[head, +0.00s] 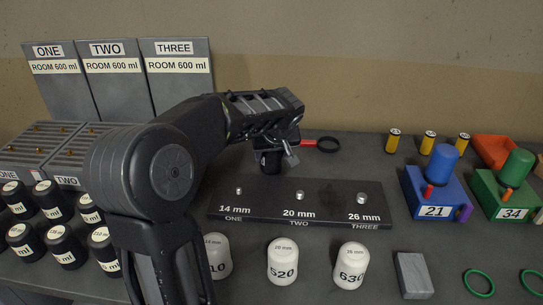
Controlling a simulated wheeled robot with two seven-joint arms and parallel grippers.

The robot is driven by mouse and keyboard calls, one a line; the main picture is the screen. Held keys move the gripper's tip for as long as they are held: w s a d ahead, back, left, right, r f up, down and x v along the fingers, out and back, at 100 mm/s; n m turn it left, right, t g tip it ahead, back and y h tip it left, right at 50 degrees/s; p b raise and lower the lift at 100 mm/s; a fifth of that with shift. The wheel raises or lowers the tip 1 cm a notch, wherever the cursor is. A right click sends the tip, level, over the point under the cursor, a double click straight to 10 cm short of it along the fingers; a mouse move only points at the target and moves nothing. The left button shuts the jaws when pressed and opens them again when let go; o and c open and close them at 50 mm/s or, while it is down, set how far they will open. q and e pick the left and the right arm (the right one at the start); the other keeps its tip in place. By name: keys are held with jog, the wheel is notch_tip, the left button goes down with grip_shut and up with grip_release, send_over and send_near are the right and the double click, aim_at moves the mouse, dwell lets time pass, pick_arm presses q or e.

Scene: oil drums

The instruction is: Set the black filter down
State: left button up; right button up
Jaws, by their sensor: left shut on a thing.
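My left gripper (278,148) reaches in from the left, pointing down behind the black plate. It is shut on the black filter (270,163), a small dark cylinder that is partly hidden by the gripper. The filter is just above or at the plate's back edge; I cannot tell whether it touches anything. The black plate (250,212) has three small metal studs, marked 14 mm ONE, 20 mm TWO and 26 mm THREE. My right gripper is not in view.
White canisters (282,261) stand in front of the plate. Black labelled canisters (66,247) crowd the left. Blue (436,190) and green (501,192) blocks, yellow cylinders (428,142) and a grey block (413,275) are right.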

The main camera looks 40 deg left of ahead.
pick_arm(q)
jog(key=shift+f, duration=0.35)
jog(key=shift+f, duration=0.15)
jog(key=o, duration=1.6)
jog(key=shift+r, duration=0.25)
jog(key=v, duration=1.2)
jog(key=shift+f, duration=0.1)
jog(key=shift+o, duration=0.4)
